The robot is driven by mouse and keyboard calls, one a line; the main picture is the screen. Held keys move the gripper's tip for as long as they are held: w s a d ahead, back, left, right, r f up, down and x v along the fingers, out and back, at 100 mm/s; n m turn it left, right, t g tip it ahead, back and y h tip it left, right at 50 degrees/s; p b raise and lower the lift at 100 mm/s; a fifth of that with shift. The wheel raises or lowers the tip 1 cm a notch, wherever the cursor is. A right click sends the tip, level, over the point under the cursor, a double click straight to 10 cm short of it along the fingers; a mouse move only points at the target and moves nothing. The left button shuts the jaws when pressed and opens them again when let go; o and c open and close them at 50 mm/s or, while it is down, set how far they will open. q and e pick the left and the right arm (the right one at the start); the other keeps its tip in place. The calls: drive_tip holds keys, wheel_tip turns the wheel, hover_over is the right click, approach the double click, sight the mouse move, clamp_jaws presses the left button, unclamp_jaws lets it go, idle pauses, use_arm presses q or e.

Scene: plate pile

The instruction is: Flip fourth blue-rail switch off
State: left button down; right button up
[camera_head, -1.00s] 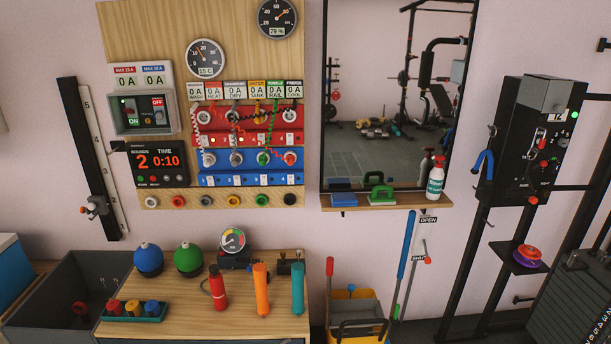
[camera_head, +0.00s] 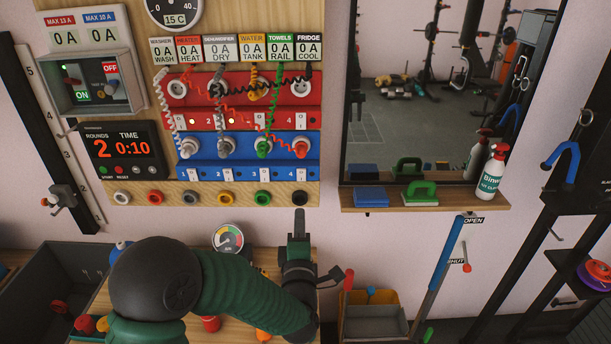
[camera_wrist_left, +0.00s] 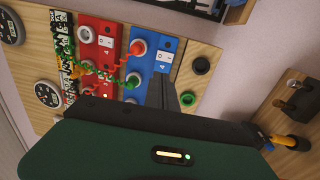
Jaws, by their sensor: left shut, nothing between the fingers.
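The blue rail (camera_head: 233,168) is mounted on the wooden wall board, below a red rail. Its fourth switch (camera_head: 303,173) sits at the right end, by the "4" label, under a red plug (camera_head: 301,149) in the fourth socket. Its position is too small to tell. My left gripper (camera_head: 300,222) is shut and empty, pointing up, below that switch and just under the black ring. In the left wrist view, the closed fingers (camera_wrist_left: 170,93) overlap the blue rail's end (camera_wrist_left: 164,50), with the "4" label beside them. Contact cannot be told. My right gripper is not in view.
The red rail (camera_head: 232,121) carries sockets and coiled cords that hang over the blue rail. Coloured rings (camera_head: 227,197) line the board's bottom. A shelf (camera_head: 425,201) with a spray bottle (camera_head: 490,172) stands right. A table lies below my left arm.

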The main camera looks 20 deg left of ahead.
use_arm(q)
drive_tip(key=p, duration=0.1)
approach(299, 173)
drive_tip(key=p+x, duration=0.1)
drive_tip(key=x, duration=0.5)
drive_tip(key=shift+w+d, duration=0.1)
drive_tip(key=shift+w, duration=0.35)
drive_tip(key=shift+a, duration=0.2)
